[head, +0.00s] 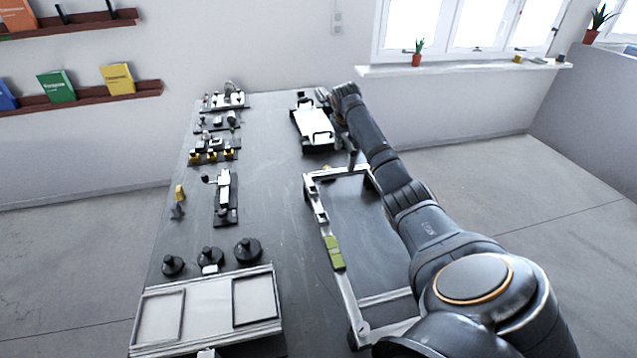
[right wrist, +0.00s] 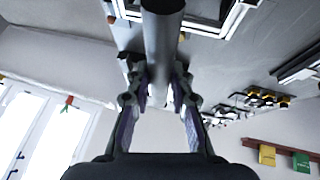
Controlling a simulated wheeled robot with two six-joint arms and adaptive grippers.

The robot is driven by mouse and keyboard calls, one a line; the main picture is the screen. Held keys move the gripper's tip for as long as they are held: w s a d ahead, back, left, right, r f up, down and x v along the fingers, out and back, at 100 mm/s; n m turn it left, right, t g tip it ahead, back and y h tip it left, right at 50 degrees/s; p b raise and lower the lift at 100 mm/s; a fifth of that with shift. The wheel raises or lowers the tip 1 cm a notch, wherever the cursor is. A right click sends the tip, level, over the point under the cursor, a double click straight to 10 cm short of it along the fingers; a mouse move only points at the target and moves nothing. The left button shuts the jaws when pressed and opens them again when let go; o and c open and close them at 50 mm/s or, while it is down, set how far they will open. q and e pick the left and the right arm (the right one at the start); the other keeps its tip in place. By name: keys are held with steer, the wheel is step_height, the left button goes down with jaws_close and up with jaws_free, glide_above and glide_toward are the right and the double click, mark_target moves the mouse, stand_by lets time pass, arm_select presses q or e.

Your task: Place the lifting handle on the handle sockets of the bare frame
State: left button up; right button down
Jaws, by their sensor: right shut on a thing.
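The bare frame (head: 347,298) lies on the table, an open light rectangle with a green block (head: 334,253) on its left rail. My right arm covers part of its right side. My right gripper (head: 327,97) is past the frame's far end, small and partly covered by my wrist. In the right wrist view the gripper (right wrist: 162,82) is shut on a dark grey cylindrical bar (right wrist: 162,35), seemingly the lifting handle. The bar runs out of the top of that view, so its whole shape is hidden. The handle sockets cannot be told clearly. My left gripper is not in view.
A white-topped unit (head: 312,122) stands beyond the frame, close to my right gripper. Several small fixtures (head: 212,155) line the table's left side. Black knobbed weights (head: 248,250) and a pale panel tray (head: 208,309) are at the front left. The table's middle strip is clear.

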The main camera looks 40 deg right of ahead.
steer(key=a+f+p, duration=0.2)
steer(key=a+f, duration=0.2)
steer(key=s+a+f+p, duration=0.1)
steer(key=a+f+p, duration=0.2)
steer(key=a+f, duration=0.1)
steer(key=a+f+p, duration=0.3)
steer(key=a+f, duration=0.1)
steer(key=a, duration=0.1)
steer(key=shift+s+a+f, duration=0.3)
steer(key=shift+a+f, duration=0.05)
steer(key=shift+a, duration=0.05)
steer(key=shift+f, duration=0.2)
steer(key=c, duration=1.2)
jaws_free()
arm_select(q)
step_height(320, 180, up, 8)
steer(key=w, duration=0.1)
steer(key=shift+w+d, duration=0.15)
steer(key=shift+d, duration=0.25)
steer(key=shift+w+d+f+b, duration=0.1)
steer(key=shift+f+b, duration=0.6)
steer(key=shift+b, duration=0.15)
arm_select(e)
steer(key=v, duration=1.2)
steer(key=shift+w, duration=0.1)
